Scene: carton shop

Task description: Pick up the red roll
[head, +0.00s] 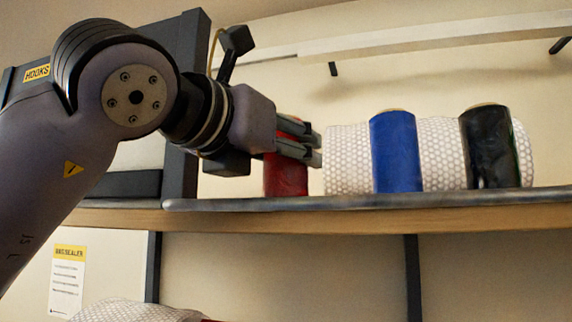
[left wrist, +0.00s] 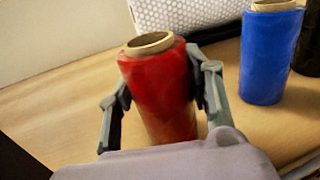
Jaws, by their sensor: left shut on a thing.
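The red roll (head: 286,176) stands upright on the wooden shelf (head: 330,217) in the head view, partly hidden behind my left gripper. My left gripper (head: 318,148) reaches in from the left and is shut on the red roll. In the left wrist view the red roll (left wrist: 160,92) stands between the two fingers of my left gripper (left wrist: 160,88), one finger on each side. Its tan cardboard core shows at the top. My right gripper is in neither view.
A blue roll (head: 396,152) and a black roll (head: 489,148) stand to the right on the shelf. A white bubble-wrap roll (head: 443,152) lies behind them. A metal edge runs along the shelf front. A dark frame with a HOOKS label (head: 37,73) stands at the left.

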